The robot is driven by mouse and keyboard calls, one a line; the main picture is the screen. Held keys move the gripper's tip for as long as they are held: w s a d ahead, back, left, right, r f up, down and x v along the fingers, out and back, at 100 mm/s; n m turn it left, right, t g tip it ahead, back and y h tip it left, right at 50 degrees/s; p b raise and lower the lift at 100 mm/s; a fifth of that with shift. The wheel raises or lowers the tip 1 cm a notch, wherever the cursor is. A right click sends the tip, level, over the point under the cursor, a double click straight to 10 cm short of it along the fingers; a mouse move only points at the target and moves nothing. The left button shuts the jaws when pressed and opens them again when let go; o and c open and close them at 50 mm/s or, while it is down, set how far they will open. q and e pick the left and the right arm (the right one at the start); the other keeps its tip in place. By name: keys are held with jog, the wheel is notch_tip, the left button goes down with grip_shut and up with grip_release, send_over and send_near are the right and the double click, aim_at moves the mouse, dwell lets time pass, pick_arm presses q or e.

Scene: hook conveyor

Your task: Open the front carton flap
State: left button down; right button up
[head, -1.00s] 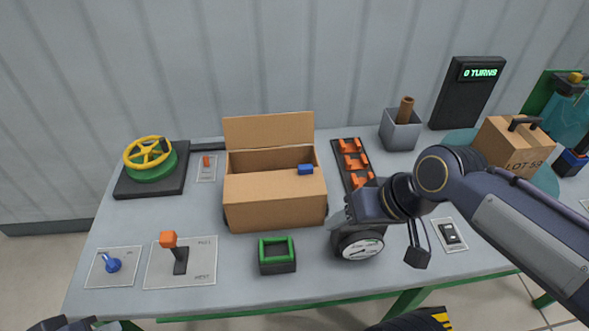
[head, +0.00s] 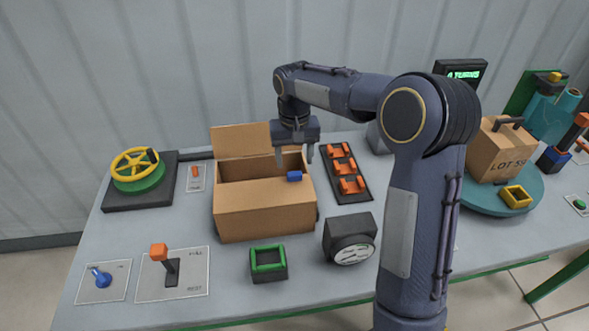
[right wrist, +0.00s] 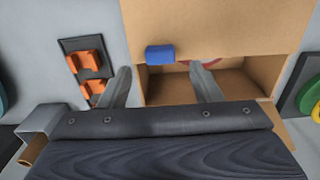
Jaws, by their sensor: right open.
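The brown carton (head: 262,220) stands on the table. Its back flap (head: 238,140) stands up. Its front flap (head: 250,195) lies over the front half of the opening, with a blue tab (head: 294,176) on its free edge. My right gripper (head: 295,157) is open and points down over the carton's back right part, just behind the tab. In the right wrist view, the fingers (right wrist: 162,85) are spread wide with nothing between them. The blue tab (right wrist: 160,54) lies beyond the fingertips, apart from them. My left gripper is out of view.
A black rack with orange clips (head: 346,172) stands close to the carton's right. A dial gauge (head: 350,240) and a green-rimmed black box (head: 268,262) stand in front. A yellow handwheel (head: 136,165) is at left. My right arm hides part of the table's right.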

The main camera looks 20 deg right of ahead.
aim_at(294, 174)
notch_tip(294, 174, down, 5)
jog(key=shift+f+p, duration=0.1)
jog(key=shift+p, duration=0.2)
